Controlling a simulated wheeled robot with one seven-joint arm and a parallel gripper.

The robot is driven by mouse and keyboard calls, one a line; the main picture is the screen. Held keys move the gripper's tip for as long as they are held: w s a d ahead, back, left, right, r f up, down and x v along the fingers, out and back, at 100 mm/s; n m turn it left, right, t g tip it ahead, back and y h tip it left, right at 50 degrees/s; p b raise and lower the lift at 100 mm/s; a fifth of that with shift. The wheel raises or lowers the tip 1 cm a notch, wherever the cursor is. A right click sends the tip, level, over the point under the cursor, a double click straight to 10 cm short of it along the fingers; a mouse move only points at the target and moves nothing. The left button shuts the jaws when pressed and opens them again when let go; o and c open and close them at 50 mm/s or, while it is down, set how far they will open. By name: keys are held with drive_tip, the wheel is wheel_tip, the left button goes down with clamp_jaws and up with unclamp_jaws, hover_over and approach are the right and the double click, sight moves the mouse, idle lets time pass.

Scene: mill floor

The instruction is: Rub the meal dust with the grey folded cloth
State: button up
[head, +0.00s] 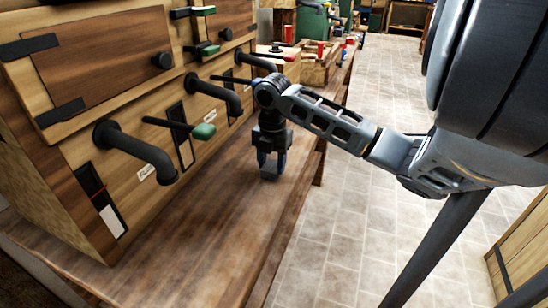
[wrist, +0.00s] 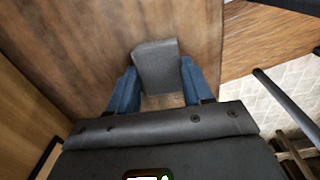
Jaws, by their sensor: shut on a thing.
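My gripper (head: 270,170) points down over the wooden bench at the foot of the wooden machine front. In the wrist view, the grey folded cloth (wrist: 157,66) is a small grey block between the two blue fingers of my gripper (wrist: 155,90). The fingers are shut on it. In the head view the cloth shows as a dark grey patch at the fingertips, low at the bench top (head: 190,225); I cannot tell whether it touches the wood. I cannot make out the meal dust in either view.
The machine front (head: 75,150) rises along the left, with black pipes (head: 135,150) and a green-handled lever (head: 203,131) jutting out over the bench. Red items (head: 320,48) and wooden boxes stand farther back. The near bench top is clear. Tiled floor (head: 335,235) lies to the right.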

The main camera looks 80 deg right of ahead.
drive_tip(key=shift+w+a, duration=0.2)
drive_tip(key=shift+a, duration=0.65)
drive_tip(key=shift+w+a, duration=0.25)
drive_tip(key=shift+a, duration=0.55)
drive_tip(key=shift+w+a, duration=0.2)
drive_tip(key=shift+a, duration=0.65)
drive_tip(key=shift+w+a+f+b, duration=0.1)
drive_tip(key=shift+w+a+b, duration=0.1)
drive_tip(key=shift+a, duration=0.7)
drive_tip(key=shift+w+a+f+b, duration=0.1)
drive_tip(key=shift+w+a+b, duration=0.1)
drive_tip(key=shift+a, duration=0.65)
wheel_tip(320, 180, up, 6)
drive_tip(key=p, duration=0.3)
drive_tip(key=shift+p, duration=0.3)
drive_tip(key=shift+r, duration=0.1)
wheel_tip(320, 180, up, 3)
drive_tip(key=shift+p, duration=0.75)
drive_tip(key=shift+d, duration=0.1)
